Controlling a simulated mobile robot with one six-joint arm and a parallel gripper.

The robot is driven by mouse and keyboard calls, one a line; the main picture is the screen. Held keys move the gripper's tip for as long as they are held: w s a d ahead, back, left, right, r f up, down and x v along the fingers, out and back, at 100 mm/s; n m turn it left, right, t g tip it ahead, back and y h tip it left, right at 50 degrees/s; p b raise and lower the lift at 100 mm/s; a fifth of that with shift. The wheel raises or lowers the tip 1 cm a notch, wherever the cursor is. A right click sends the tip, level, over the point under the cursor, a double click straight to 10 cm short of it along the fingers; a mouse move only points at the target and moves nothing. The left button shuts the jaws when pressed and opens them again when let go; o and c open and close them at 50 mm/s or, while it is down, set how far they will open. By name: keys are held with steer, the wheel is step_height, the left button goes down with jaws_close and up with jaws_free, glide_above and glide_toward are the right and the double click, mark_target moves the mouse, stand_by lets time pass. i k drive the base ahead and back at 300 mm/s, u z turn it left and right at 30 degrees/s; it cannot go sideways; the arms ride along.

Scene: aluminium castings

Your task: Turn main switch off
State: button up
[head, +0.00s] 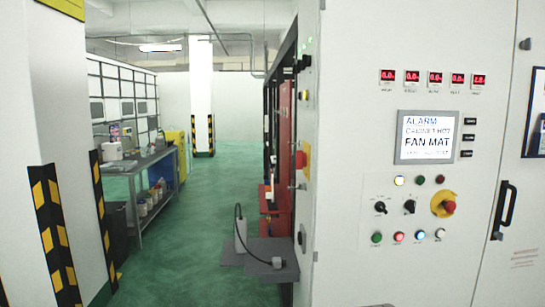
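A white control cabinet (350,260) fills the right half of the head view. On its front is a red knob on a round yellow plate (444,204). Two black rotary switches (380,207) sit to the left of it. A second red and yellow switch (300,160) shows edge-on on the cabinet's narrow left side. No label that I can read says which one is the main switch, and I cannot tell any switch's position. My gripper is not in view.
A green-floored aisle (185,245) is open at left, beside a workbench (140,162) and a striped pillar (55,235).

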mark_target(301, 158)
steer(key=i, duration=0.25)
steer(key=z, duration=0.05)
steer(key=k, duration=1.25)
steer(key=u, duration=0.65)
steer(key=i, duration=2.15)
steer(key=z, duration=0.75)
